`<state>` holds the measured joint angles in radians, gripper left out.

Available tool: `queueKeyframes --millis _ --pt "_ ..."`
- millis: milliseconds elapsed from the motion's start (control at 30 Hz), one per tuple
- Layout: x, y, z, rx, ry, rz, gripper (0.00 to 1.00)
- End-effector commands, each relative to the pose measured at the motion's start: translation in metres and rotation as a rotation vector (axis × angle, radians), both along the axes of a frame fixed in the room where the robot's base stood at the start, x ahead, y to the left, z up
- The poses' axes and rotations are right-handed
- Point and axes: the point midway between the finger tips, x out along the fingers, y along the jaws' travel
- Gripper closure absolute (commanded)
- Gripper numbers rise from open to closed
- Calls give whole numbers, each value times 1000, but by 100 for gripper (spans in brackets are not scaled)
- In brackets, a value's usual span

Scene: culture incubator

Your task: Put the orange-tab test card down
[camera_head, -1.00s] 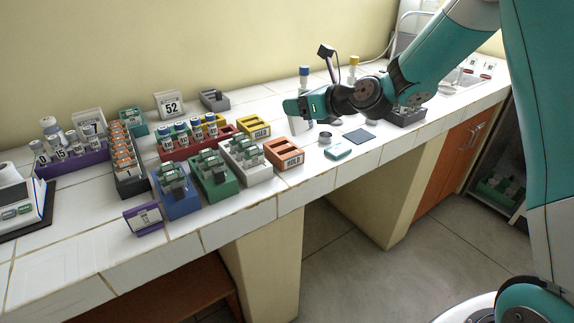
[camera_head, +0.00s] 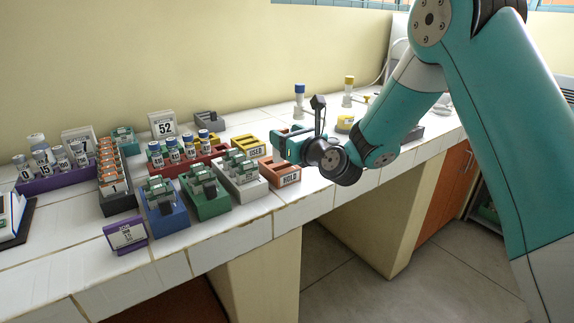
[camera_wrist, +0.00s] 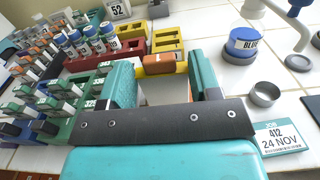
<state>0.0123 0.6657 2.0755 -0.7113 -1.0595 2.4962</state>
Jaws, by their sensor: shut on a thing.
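The orange HOLD rack (camera_head: 284,174) stands at the bench front, below and left of my gripper. Behind it is the yellow USED rack (camera_head: 249,147), also in the wrist view (camera_wrist: 137,45).
Blue (camera_head: 165,217), green (camera_head: 208,203) and white (camera_head: 243,184) racks holding cards stand left of the HOLD rack. A red rack (camera_head: 183,165) holds vials.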

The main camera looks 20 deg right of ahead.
Motion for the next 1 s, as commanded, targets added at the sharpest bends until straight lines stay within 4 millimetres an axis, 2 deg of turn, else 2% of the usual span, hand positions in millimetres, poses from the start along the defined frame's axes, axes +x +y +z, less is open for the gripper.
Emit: queueKeyframes --millis 33,167,300,367,800,833,933,1000 --pt "0 0 -8 2 0 0 69" --pt "0 0 -18 1 0 0 69" --pt "0 0 -44 2 2 0 69" --pt "0 0 -50 2 1 0 69" --pt "0 0 -56 1 -1 0 69" --pt "0 0 -56 1 -1 0 41" --pt "0 0 -55 2 -2 0 18" --pt "0 0 -55 0 -1 0 17"
